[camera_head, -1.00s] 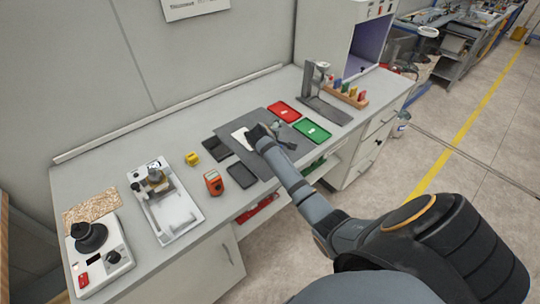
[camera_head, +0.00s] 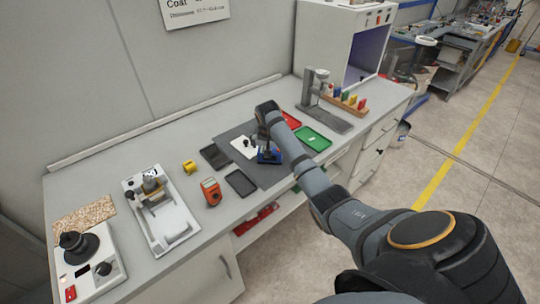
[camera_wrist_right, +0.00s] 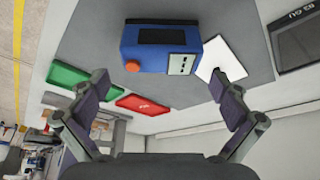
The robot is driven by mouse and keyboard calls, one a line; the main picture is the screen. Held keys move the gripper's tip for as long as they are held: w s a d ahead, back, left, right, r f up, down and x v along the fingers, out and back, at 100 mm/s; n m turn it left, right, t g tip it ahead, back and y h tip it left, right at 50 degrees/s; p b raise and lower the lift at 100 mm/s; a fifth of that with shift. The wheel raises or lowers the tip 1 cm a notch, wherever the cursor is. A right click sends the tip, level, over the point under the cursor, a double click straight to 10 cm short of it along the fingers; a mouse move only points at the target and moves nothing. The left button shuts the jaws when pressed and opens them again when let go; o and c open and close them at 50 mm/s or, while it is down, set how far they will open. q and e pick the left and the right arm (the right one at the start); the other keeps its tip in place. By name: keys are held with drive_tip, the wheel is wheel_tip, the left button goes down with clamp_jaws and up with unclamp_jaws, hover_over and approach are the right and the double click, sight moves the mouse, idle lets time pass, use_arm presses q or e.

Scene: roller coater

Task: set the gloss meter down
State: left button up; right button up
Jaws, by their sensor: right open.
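The gloss meter is a blue box (camera_head: 269,157) with a dark top panel and an orange button. In the head view it sits on the dark grey mat (camera_head: 268,178), beside a white card (camera_head: 240,149). In the right wrist view the gloss meter (camera_wrist_right: 160,62) appears on the grey mat, with the white card (camera_wrist_right: 229,58) close at its right. My right gripper (camera_head: 262,141) is just above the gloss meter. In the wrist view its fingers (camera_wrist_right: 158,85) are spread wide and nothing is between them. My left gripper is not in view.
A red tray (camera_head: 291,119) and a green tray (camera_head: 313,140) lie right of the mat. A metal stand (camera_head: 315,90) and a rack of coloured pieces (camera_head: 349,101) stand beyond them.

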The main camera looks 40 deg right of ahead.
drive_tip(key=shift+p+x, duration=0.7)
drive_tip(key=shift+x, duration=1.95)
drive_tip(key=shift+s+a, duration=0.1)
drive_tip(key=shift+a, duration=0.1)
drive_tip(key=c, duration=1.2)
drive_tip(key=shift+r, duration=0.1)
